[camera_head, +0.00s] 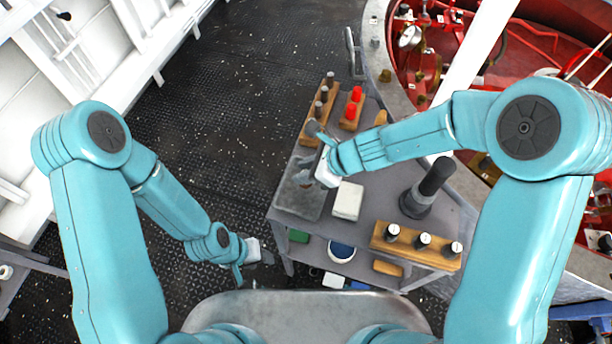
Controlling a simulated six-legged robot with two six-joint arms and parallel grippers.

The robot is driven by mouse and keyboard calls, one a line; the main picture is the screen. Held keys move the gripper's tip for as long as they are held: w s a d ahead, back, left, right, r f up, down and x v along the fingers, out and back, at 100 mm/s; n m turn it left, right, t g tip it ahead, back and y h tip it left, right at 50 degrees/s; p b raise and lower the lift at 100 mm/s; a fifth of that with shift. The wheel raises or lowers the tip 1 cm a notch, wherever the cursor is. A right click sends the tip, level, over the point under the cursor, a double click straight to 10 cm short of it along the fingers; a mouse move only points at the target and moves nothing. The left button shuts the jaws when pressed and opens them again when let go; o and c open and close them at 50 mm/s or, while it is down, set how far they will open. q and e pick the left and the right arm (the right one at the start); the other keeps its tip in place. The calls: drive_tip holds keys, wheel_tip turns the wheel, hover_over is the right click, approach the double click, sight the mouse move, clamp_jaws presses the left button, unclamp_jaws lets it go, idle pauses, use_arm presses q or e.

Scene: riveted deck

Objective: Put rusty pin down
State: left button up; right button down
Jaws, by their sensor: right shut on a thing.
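My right gripper (305,176) is low over a grey metal plate or tray (297,205) at the left side of the cart top. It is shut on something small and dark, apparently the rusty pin. The gripper mostly hides this thing, and I cannot tell whether it touches the plate. Behind the gripper, a wooden rack (309,128) holds several dark upright pins (324,93). My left gripper (267,257) hangs over the deck left of the cart. Its fingers are too small to tell whether they are open.
On the cart top (372,190) are a white block (348,201), a dark round-based post (418,203), a wooden block with red pegs (351,110) and a wooden rack with black-and-white knobs (410,246). A lower shelf holds a white-rimmed bowl (341,252). Red machinery stands at right.

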drive_tip(key=shift+w+a+f, duration=0.1)
drive_tip(key=shift+w+f, duration=0.05)
drive_tip(key=shift+f, duration=0.75)
drive_tip(key=shift+w+a+f, duration=0.1)
drive_tip(key=shift+w+f, duration=0.05)
drive_tip(key=shift+s, duration=0.25)
drive_tip(key=shift+b, duration=0.4)
drive_tip(key=c, duration=0.9)
unclamp_jaws()
drive_tip(key=shift+w, duration=0.2)
use_arm(q)
drive_tip(key=shift+a+f, duration=0.1)
drive_tip(key=shift+f, duration=0.65)
use_arm(e)
drive_tip(key=shift+o, duration=0.2)
drive_tip(key=shift+s, duration=0.1)
use_arm(q)
drive_tip(key=shift+r, duration=0.1)
